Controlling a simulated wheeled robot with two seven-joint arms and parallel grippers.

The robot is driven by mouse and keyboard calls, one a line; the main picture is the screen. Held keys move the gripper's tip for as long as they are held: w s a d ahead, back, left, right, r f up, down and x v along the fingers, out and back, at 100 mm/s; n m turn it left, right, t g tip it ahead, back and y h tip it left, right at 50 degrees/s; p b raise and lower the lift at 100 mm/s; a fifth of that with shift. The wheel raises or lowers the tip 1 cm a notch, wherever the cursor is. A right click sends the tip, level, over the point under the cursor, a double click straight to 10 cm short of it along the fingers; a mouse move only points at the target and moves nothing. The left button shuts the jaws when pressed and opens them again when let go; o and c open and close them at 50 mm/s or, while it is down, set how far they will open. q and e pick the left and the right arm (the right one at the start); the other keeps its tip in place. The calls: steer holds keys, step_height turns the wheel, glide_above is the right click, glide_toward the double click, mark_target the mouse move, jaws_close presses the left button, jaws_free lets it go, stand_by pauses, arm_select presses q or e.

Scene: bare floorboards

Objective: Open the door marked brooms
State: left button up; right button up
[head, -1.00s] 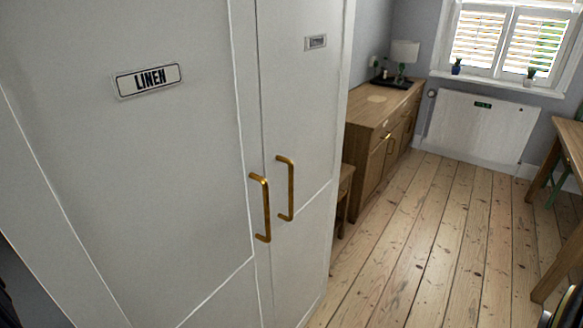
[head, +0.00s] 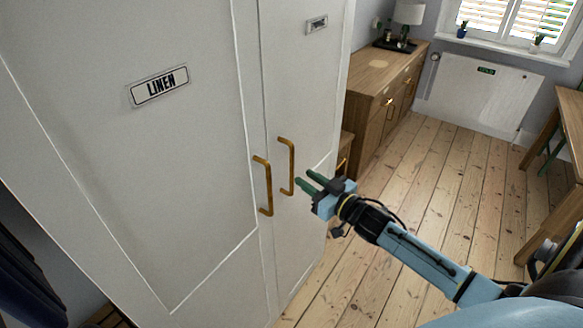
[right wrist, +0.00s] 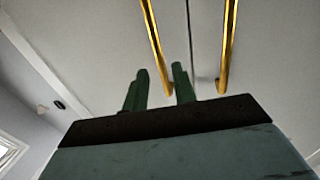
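A white cupboard has two doors. The left door (head: 190,150) bears a plate reading LINEN (head: 159,85). The right door (head: 305,90) bears a small plate (head: 317,25) too slanted to read. Brass bar handles stand side by side: the left door's (head: 265,186) and the right door's (head: 289,166). Both doors look shut. My right gripper (head: 307,177) is open and empty, its green fingertips just right of the right door's handle. In the right wrist view, that handle (right wrist: 155,45) lines up between the spread fingers (right wrist: 159,88); contact cannot be told. My left gripper is out of view.
A wooden sideboard (head: 365,100) with a lamp (head: 409,14) stands beyond the cupboard. A wooden table (head: 572,130) is at the right edge. Bare floorboards (head: 420,180) lie open between them. Dark cloth (head: 25,270) hangs at lower left.

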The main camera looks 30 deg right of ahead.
glide_above(292, 191)
steer(key=shift+w+d, duration=0.1)
steer(key=shift+w, duration=0.2)
jaws_close()
stand_by(0.3)
